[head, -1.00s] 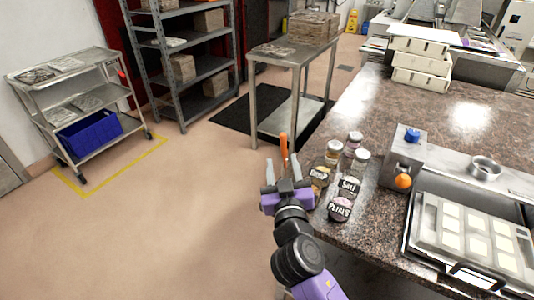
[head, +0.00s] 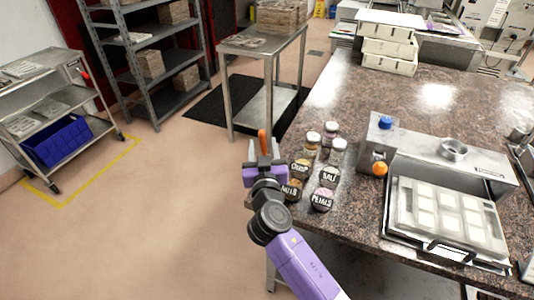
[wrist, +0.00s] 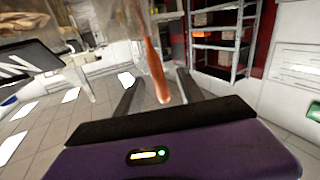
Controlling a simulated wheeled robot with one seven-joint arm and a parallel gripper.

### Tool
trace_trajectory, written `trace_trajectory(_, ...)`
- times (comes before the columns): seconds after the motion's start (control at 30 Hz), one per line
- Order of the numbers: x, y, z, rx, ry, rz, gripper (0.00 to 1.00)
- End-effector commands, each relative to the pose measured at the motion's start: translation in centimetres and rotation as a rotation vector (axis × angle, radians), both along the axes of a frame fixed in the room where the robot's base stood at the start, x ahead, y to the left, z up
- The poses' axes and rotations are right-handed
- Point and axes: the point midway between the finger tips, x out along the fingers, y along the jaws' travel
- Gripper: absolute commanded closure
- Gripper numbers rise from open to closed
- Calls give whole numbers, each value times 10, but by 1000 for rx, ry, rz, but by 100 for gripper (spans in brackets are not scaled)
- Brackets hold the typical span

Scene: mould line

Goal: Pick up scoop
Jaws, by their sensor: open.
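The scoop shows as an orange handle (head: 262,140) at the left edge of the stone counter in the head view, just beyond my gripper (head: 264,152). In the wrist view the orange-brown handle (wrist: 154,68) stands roughly upright between the two fingers of my gripper (wrist: 158,88). The fingers are apart, with a gap on each side of the handle. The scoop's bowl cannot be made out in either view. My gripper hides the lower part in the head view.
Several labelled jars (head: 329,175) stand on the counter (head: 385,90) close to the right of my gripper. A metal machine (head: 400,150) and a mould tray (head: 447,212) lie farther right. A steel table (head: 240,48) stands behind. Open floor lies left.

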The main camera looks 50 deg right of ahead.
Motion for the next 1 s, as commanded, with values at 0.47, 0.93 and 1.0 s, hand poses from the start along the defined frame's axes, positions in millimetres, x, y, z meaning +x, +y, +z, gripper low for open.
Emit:
trace_trajectory(0.47, 15, -14, -1, 1, 1, 0, 61)
trace_trajectory(0.93, 15, -14, 0, 1, 1, 1, 100)
trace_trajectory(1.0, 15, -14, -1, 0, 0, 1, 100)
